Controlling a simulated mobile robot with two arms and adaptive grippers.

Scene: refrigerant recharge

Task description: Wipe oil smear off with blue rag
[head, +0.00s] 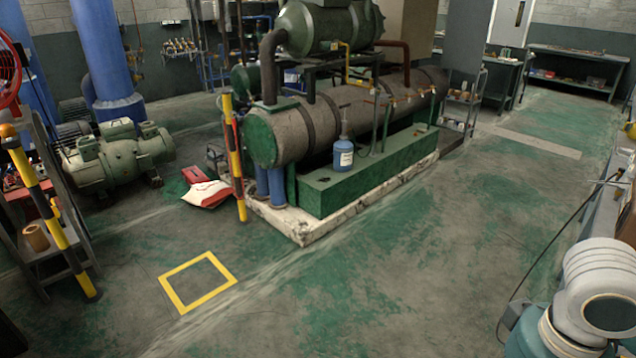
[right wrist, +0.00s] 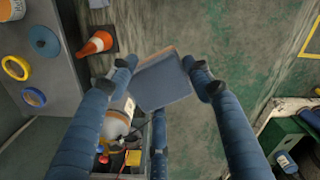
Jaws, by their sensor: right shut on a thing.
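My right gripper (right wrist: 158,66) shows in the right wrist view, with its two dark blue fingers on either side of a flat, square blue-grey cloth, the blue rag (right wrist: 163,84). It is shut on the rag and holds it above the floor. The rag has a brownish edge along its top. In the head view my pale arm is at the lower right, and the right gripper and rag do not show there. My left gripper is in neither view. I cannot make out an oil smear for certain; the floor has many dark and green worn patches.
A blue bottle (head: 343,155) stands on the green plinth (head: 365,178) under the large tank. A yellow square (head: 198,281) is marked on the floor. A yellow-black post (head: 235,160) stands by the plinth. An orange cone (right wrist: 96,43) shows in the wrist view.

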